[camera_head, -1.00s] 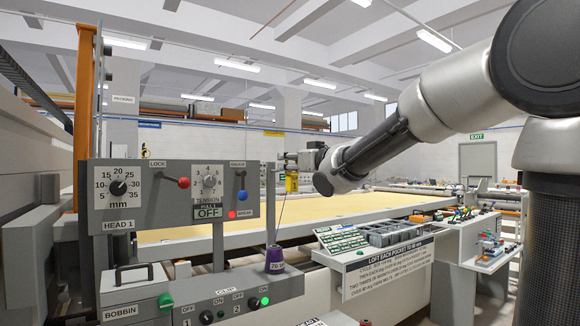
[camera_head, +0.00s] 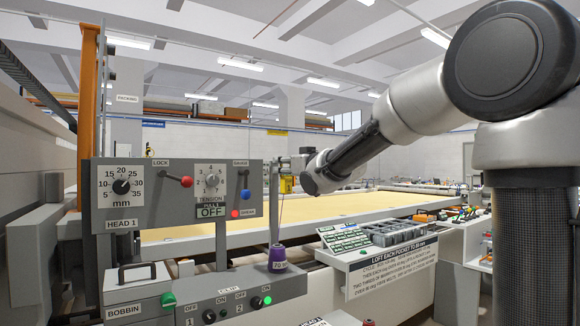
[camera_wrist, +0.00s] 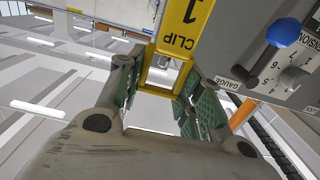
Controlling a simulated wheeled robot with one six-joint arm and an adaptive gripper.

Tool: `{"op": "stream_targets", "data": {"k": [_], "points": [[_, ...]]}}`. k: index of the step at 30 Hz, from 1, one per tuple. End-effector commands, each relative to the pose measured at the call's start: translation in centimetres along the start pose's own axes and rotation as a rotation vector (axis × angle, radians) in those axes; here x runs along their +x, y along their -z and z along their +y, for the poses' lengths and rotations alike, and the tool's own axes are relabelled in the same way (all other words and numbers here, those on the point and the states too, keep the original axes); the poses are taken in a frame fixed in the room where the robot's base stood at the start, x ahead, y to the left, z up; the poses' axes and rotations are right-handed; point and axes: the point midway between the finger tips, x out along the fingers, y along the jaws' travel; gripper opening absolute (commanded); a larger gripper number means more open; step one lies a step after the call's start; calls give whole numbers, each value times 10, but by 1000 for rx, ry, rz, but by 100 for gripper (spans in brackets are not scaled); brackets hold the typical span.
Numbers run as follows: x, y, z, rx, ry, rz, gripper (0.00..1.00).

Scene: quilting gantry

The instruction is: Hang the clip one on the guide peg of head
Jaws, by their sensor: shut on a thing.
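The yellow clip one (camera_wrist: 181,30), marked "CLIP 1", is between the green-padded fingers of my gripper (camera_wrist: 160,100), which is shut on it. In the head view the clip (camera_head: 286,185) is a small yellow piece right of the grey HEAD 1 panel (camera_head: 150,222), held up in the air. My gripper (camera_head: 284,168) is small there and partly hidden behind the panel's side and the wrist. In the wrist view the panel (camera_wrist: 265,60), with its blue knob, lies just right of the clip. I cannot make out the guide peg clearly.
A purple thread cone (camera_head: 277,258) stands below, on the grey switch box (camera_head: 225,304). The bobbin box (camera_head: 137,296) is at lower left. A side table (camera_head: 362,262) with grey trays is at right. The yellow quilt bed (camera_head: 330,207) spreads behind.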

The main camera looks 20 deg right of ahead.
Motion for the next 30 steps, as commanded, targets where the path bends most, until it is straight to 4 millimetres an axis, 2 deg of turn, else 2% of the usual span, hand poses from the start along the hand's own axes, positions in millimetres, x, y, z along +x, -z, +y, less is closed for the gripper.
{"op": "stream_targets", "data": {"k": [18,30], "points": [[40,-5,0,0,0,-1,20],[49,-12,0,0,0,1,20]]}}
